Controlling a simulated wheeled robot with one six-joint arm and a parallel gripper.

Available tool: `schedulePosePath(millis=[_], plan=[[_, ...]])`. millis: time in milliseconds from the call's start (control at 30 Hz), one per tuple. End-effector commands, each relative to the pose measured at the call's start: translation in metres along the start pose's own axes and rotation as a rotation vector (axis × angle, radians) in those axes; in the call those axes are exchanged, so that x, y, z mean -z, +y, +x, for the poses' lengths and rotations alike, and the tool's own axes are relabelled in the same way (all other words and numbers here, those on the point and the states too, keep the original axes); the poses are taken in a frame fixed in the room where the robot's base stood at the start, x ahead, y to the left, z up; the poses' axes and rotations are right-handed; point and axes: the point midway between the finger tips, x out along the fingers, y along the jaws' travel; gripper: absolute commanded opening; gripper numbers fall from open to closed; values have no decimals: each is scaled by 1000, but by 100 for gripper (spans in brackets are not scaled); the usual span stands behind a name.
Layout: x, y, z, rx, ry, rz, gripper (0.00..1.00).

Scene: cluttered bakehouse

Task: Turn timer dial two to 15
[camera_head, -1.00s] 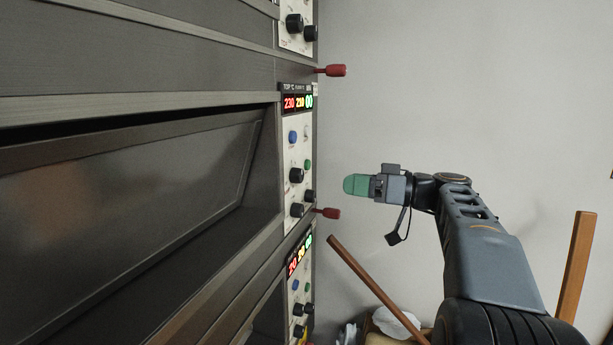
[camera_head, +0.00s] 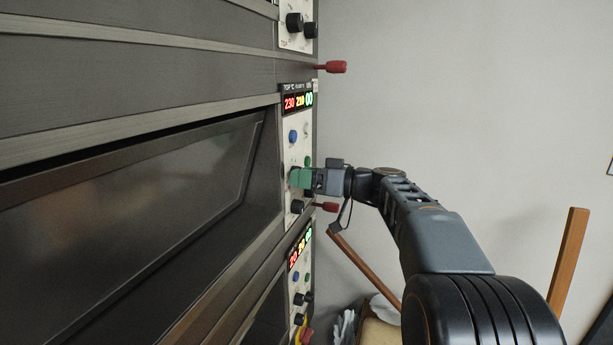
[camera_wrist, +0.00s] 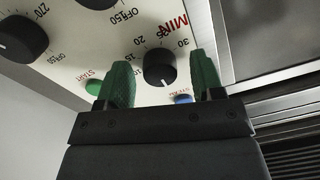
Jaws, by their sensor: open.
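In the wrist view a black timer dial (camera_wrist: 160,67) sits on a cream panel marked MIN, with 15, 20, 25 and 30 around it. Its pale pointer line faces the bottom of the picture, away from the 15. My gripper (camera_wrist: 163,73) is open, with one green finger on either side of the dial and gaps showing. In the head view my gripper (camera_head: 297,178) is at the middle oven's control panel (camera_head: 294,122) and mostly covers that dial. The panel's display (camera_head: 298,102) reads 230, 210 and 00.
A green START button (camera_wrist: 94,87) and a blue STEAM button (camera_wrist: 183,99) lie close to the fingers. Red handles stick out above (camera_head: 336,67) and below (camera_head: 326,207) my gripper. A brown pole (camera_head: 365,270) leans below my arm. Open room lies to the right, before the wall.

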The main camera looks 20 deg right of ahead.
Motion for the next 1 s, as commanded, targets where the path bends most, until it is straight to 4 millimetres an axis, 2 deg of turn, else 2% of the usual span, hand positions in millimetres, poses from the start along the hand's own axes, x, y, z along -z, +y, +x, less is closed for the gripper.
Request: schedulePosePath(millis=[100, 600, 633, 1000], plan=[[0, 0, 0, 0, 0, 0, 61], [0, 0, 0, 1, 0, 0, 13], [1, 3, -4, -1, 0, 0, 12], [-2, 0, 0, 2, 4, 92, 12]])
